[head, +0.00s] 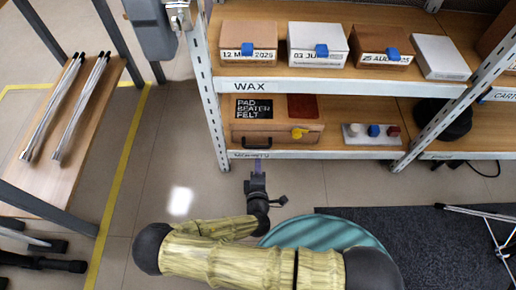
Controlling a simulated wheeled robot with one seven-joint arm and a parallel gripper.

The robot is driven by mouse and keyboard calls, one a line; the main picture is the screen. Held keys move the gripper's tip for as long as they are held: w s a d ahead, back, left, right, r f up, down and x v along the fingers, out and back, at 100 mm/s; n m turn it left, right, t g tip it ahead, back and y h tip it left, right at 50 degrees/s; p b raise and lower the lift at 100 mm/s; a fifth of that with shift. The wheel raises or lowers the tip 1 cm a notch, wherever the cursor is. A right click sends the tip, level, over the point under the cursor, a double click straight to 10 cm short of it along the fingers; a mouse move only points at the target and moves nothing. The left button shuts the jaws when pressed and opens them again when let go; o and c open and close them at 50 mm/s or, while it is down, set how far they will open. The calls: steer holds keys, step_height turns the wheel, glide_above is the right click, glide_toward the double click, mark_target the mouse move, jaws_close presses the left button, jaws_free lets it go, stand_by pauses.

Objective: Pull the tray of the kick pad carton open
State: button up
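The kick pad carton, a brown box (275,112) with a black label reading "PAD BEATER FELT" and a dark red square on top, sits on the lower shelf at the left end. Its front face (272,133) carries a dark handle (257,141) at the lower left and a yellow piece (299,133) at the right. The tray appears shut, with no gap clearly visible. My gripper (258,163) is in front of the shelf's front edge, just below the handle in the picture. It appears apart from the handle. Its fingers are too small to tell open from shut.
The upper shelf, labelled WAX, holds several small boxes (319,44). A white block with three coloured knobs (371,134) stands right of the carton. A metal upright (210,90) stands at the carton's left. A wooden bench (70,130) is at far left; floor between is clear.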

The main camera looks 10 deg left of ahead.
mark_target(258, 146)
steer(key=b+x, duration=0.4)
steer(key=x, duration=0.5)
steer(key=shift+w+f, duration=0.25)
steer(key=shift+w, duration=0.1)
steer(key=shift+w+a, duration=0.1)
steer(key=shift+w, duration=0.2)
steer(key=shift+r, duration=0.1)
jaws_close()
